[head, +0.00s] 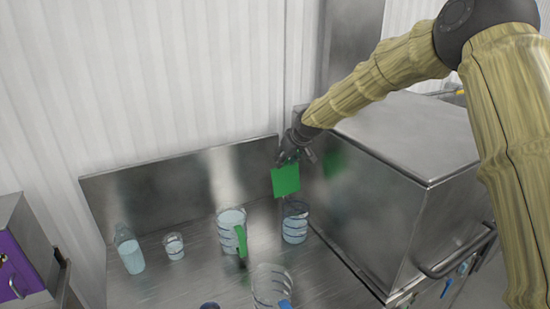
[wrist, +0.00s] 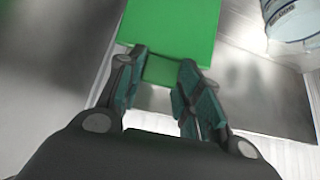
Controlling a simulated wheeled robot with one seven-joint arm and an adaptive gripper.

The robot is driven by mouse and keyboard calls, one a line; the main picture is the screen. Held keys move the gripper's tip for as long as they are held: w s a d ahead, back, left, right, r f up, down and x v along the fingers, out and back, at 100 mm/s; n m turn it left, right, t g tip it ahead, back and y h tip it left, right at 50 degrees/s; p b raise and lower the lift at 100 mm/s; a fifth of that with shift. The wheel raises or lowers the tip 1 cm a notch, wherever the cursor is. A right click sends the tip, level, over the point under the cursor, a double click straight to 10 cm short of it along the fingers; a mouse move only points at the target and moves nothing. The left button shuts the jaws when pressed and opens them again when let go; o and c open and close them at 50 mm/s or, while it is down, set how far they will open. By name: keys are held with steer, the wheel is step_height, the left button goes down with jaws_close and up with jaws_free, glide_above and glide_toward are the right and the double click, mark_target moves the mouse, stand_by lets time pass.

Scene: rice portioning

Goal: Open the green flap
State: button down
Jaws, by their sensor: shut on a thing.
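The green flap (head: 286,180) is a flat square panel. It hangs just below my gripper (head: 290,157), close to the left side of the steel box, above a clear container (head: 295,228). In the wrist view the flap (wrist: 172,24) fills the top middle, and its narrower tab lies between the two fingers of my gripper (wrist: 166,70), which are shut on it. What the flap is attached to is hidden or too small to tell.
A large steel box (head: 405,150) stands right of the flap. A pitcher with a green handle (head: 231,218), a jug with a blue handle (head: 268,281), a bottle (head: 130,253) and a small cup (head: 174,247) stand on the steel counter (head: 190,283). A purple-fronted unit (head: 12,265) is far left.

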steer(key=shift+w+r, duration=0.1)
steer(key=shift+r, duration=0.1)
steer(key=c, duration=1)
jaws_free()
steer(key=shift+o, duration=0.2)
steer(key=shift+f, duration=0.1)
steer(key=v, duration=1.2)
